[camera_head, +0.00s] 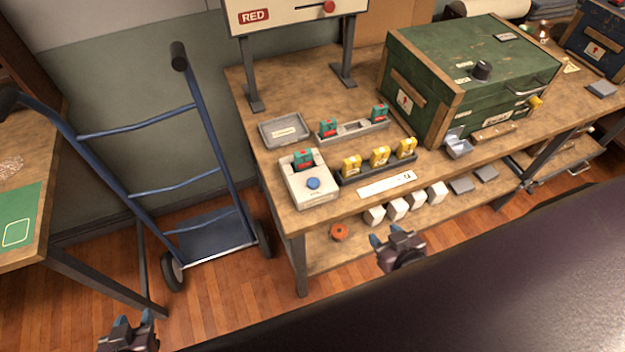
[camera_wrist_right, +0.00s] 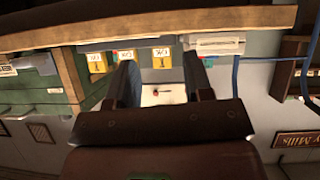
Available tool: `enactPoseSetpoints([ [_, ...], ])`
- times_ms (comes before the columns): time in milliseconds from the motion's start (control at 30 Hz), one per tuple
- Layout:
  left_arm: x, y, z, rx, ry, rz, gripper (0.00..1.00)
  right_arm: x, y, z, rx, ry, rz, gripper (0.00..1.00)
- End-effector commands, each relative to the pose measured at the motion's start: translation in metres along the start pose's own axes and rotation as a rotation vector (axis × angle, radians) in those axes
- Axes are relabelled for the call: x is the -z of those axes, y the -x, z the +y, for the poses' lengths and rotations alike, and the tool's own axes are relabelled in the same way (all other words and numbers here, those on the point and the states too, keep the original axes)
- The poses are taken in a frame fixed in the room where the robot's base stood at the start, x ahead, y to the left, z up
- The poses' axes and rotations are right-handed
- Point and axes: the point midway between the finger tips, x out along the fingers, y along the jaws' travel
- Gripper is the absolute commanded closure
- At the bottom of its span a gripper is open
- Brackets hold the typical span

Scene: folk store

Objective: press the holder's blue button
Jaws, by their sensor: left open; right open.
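The holder (camera_head: 306,193) is a pale box at the front left of the wooden workbench. Its round blue button (camera_head: 313,183) faces up and is uncovered. A teal and red cartridge (camera_head: 304,159) stands in the holder behind the button. My right gripper (camera_head: 384,236) is open and empty, in front of the bench's front edge, to the right of and apart from the holder. In the right wrist view its two fingers (camera_wrist_right: 160,82) are spread; a pale box, probably the holder (camera_wrist_right: 216,44), shows beyond them at the right. My left gripper (camera_head: 128,324) is open and empty at the bottom left, far from the holder.
A dark rack with yellow cartridges (camera_head: 380,156) stands right of the holder, a grey tray (camera_head: 286,131) behind it. A green chest (camera_head: 465,75) stands further right. A blue hand truck (camera_head: 215,232) stands left of the bench. White blocks (camera_head: 397,209) lie on the lower shelf.

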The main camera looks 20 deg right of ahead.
Motion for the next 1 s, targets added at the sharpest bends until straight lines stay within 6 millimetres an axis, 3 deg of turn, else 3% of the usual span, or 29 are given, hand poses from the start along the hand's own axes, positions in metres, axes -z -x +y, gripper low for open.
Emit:
enactPoseSetpoints([
  [33, -0.0001, 0.0001, 0.0000, 0.000, 0.000, 0.000, 0.57, 0.0001, 0.0000, 0.0001, 0.000, 0.000, 0.000, 0.61],
  [300, -0.0010, 0.0006, -0.0001, 0.000, 0.000, -0.002, 0.57, 0.0003, 0.0000, 0.0001, 0.000, 0.000, 0.001, 1.00],
  [1000, -0.0013, 0.0009, -0.0001, 0.000, 0.000, -0.002, 0.57, 0.0006, -0.0001, 0.0000, 0.000, 0.000, 0.001, 1.00],
])
